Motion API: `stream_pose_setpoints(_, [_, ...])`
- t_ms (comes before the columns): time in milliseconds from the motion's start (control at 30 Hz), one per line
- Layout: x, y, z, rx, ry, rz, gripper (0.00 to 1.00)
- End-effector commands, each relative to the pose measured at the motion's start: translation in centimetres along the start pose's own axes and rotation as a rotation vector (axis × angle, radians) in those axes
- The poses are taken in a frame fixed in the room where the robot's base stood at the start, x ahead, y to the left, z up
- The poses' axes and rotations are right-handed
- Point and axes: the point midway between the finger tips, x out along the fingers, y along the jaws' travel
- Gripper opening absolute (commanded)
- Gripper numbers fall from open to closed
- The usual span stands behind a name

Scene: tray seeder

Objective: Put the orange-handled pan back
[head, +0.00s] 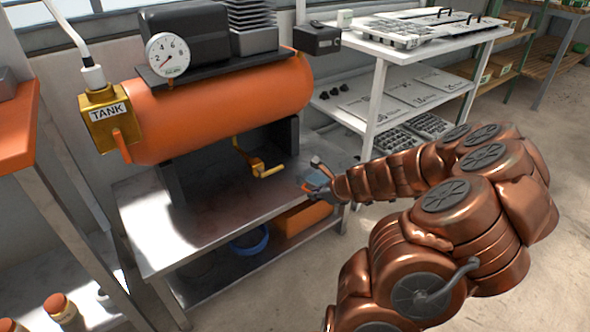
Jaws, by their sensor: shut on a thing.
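My gripper (322,190) is at the right end of the metal bench under the orange tank, in the head view. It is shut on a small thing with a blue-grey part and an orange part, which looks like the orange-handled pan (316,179). My fingers and wrist hide much of it, so its full shape and tilt cannot be told. I cannot tell whether it touches the bench top.
The orange tank (220,105) stands on dark supports on the metal bench (150,215). A brass drain valve (258,166) hangs below it. A blue basin (250,241) and an orange box (302,218) are underneath. A white shelf rack (378,100) stands behind my arm.

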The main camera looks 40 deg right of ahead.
Motion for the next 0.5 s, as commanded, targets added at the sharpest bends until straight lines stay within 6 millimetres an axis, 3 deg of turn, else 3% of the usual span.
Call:
stream_pose_setpoints(267, [-0.1,2.8,1.6,-0.119,-0.032,0.020,0.00])
stream_pose_setpoints(500, [1.5,1.3,1.7,-0.138,-0.035,0.021,0.00])
